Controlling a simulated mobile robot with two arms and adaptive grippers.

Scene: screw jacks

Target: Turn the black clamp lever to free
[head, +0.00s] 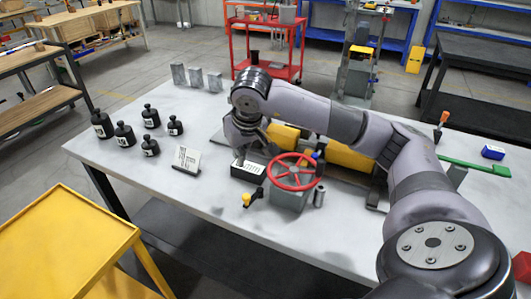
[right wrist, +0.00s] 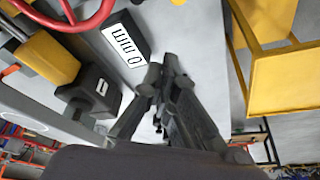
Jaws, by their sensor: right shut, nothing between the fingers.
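My right gripper (head: 240,157) hangs over the bench, just behind a black block with a white label (head: 247,171). The right wrist view shows its two fingers (right wrist: 160,82) together with nothing between them, beside the labelled block (right wrist: 125,45), apparently reading 0 mm. A short black lever-like part with a yellow end (head: 252,197) sticks out in front of the grey housing; I cannot tell if it is the clamp lever. The red handwheel (head: 291,171) is right of the gripper. A yellow body (right wrist: 48,57) adjoins a black block (right wrist: 88,94). My left gripper is not seen.
Several black weights (head: 123,134) and a small white sign (head: 186,159) stand on the left of the grey bench (head: 205,205). Grey blocks (head: 196,77) stand at its back. A yellow cart (head: 65,235) is at front left. The bench's front left is clear.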

